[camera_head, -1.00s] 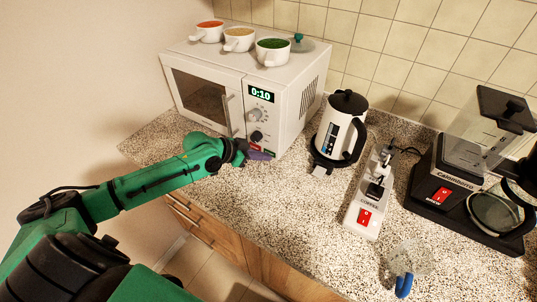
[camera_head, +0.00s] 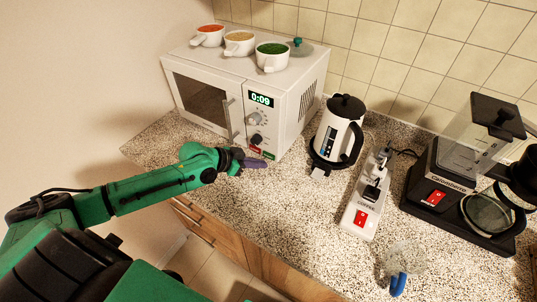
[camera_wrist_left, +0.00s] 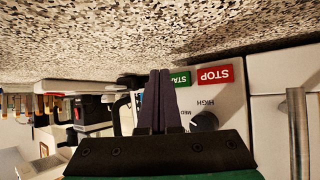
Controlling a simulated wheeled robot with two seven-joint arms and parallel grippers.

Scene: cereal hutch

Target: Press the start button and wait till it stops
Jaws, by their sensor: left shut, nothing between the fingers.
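The white microwave (camera_head: 290,108) stands at the back left of the counter, its door closed. Its display (camera_head: 261,99) reads 0:09. Low on its panel are a red STOP button (camera_head: 254,149) and a green START button (camera_head: 269,155); the wrist view shows the STOP button (camera_wrist_left: 214,76) and part of the START button (camera_wrist_left: 181,79), upside down. My left gripper (camera_head: 264,164) is shut and empty, just in front of and below the buttons, apart from them. In the wrist view its dark fingertips (camera_wrist_left: 160,74) partly hide START. My right gripper is not in view.
Three white cups (camera_head: 239,43) with red, tan and green contents stand on the microwave. To the right are a kettle (camera_head: 338,130), a white device with a red switch (camera_head: 361,218), and a black coffee machine (camera_head: 422,200). A clear cup (camera_head: 405,258) stands at the front. Counter between is free.

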